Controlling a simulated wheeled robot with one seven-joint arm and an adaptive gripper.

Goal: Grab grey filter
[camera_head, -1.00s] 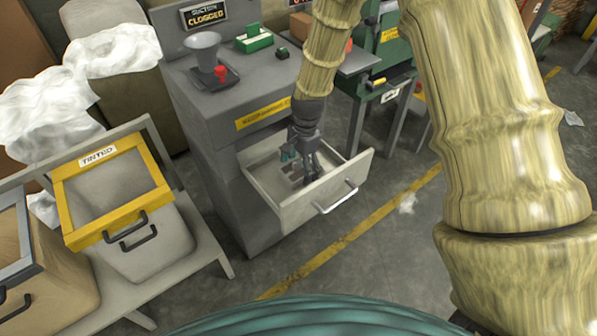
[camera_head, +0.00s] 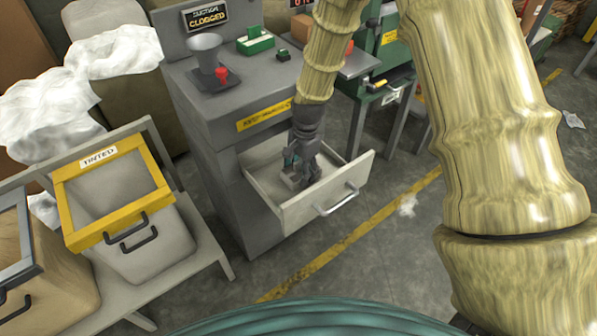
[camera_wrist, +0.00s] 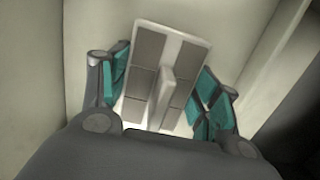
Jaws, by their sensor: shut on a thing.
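The grey filter (camera_wrist: 150,46), a pale frame with grey panels and a raised middle rib, lies inside the open drawer (camera_head: 327,193) of the grey machine. My gripper (camera_wrist: 166,88) reaches down into the drawer, with its teal-padded fingers on both sides of the filter, shut on it. In the head view my gripper (camera_head: 301,174) is low in the drawer and hides most of the filter. The lower end of the filter is hidden by the gripper body in the wrist view.
The drawer walls stand close around my gripper. The machine top holds a grey funnel (camera_head: 204,50) and a green box (camera_head: 254,41). A yellow-rimmed bin marked TINTED (camera_head: 72,208) stands to the left. The floor before the drawer is mostly clear.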

